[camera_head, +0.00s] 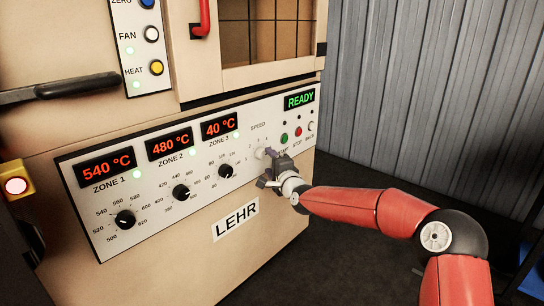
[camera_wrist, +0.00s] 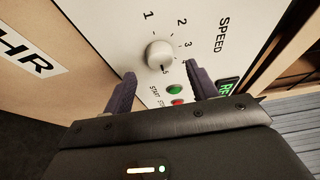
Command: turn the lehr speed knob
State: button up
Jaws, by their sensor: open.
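The lehr speed knob (camera_wrist: 159,54) is a round white knob on the pale control panel, with the word SPEED and numbers around it in the wrist view. A dark mark on its rim lies near the 5. In the head view the knob (camera_head: 261,153) sits right of the zone 3 dial, partly hidden by my gripper (camera_head: 268,167). In the wrist view my gripper (camera_wrist: 158,84) is open, its two purple-grey fingers pointing at the panel on either side of the knob's lower side. The knob shows beyond the fingertips, and I cannot tell whether they touch it.
A green start button (camera_wrist: 175,90) and a red stop button (camera_wrist: 178,102) lie close by, between my fingers in the wrist view. Black zone dials (camera_head: 181,192) are to the left in the head view. A green READY display (camera_head: 299,100) is above the buttons.

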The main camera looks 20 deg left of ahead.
aim_at(263, 156)
jog(key=shift+p+x, duration=0.3)
jog(key=shift+x, duration=1.85)
jog(key=c, duration=1)
jog(key=shift+f, duration=0.1)
jog(key=shift+b, duration=0.35)
